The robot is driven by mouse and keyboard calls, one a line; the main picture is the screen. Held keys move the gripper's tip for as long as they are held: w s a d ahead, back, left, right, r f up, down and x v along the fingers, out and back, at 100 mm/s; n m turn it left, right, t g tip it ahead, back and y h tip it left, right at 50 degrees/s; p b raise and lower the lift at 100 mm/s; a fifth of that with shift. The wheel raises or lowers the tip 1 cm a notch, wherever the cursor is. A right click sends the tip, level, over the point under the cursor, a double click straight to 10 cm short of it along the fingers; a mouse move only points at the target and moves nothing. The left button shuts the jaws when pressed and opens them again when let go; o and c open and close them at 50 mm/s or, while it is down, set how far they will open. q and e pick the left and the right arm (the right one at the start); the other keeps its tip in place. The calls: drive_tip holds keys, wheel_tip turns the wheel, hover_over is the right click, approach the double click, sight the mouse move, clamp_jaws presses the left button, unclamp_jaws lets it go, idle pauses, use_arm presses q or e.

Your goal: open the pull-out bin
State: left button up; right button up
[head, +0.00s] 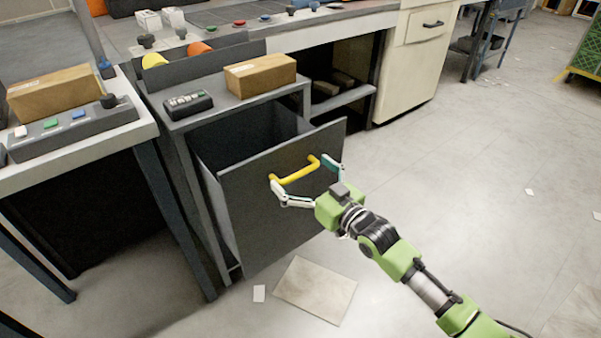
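The pull-out bin (262,205) is a dark grey drawer under a small grey cabinet, and it stands partly out with its hollow inside showing. A yellow bar handle (296,174) is on the upper part of its front panel. My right gripper (304,180) is at the handle, with one finger at the left end of the bar and the other at the right end. The fingers are spread wide along the bar. I cannot tell whether they press on it. My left gripper is not in view.
A cardboard box (261,75) and a black keypad device (188,104) sit on the cabinet top. A bench with another box (62,92) stands at the left. A flat tan sheet (316,289) lies on the floor before the bin. The floor to the right is mostly clear.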

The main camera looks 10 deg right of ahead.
drive_tip(key=shift+s, duration=0.1)
drive_tip(key=v, duration=1.1)
drive_tip(key=shift+s+d, duration=0.25)
drive_tip(key=shift+s, duration=0.1)
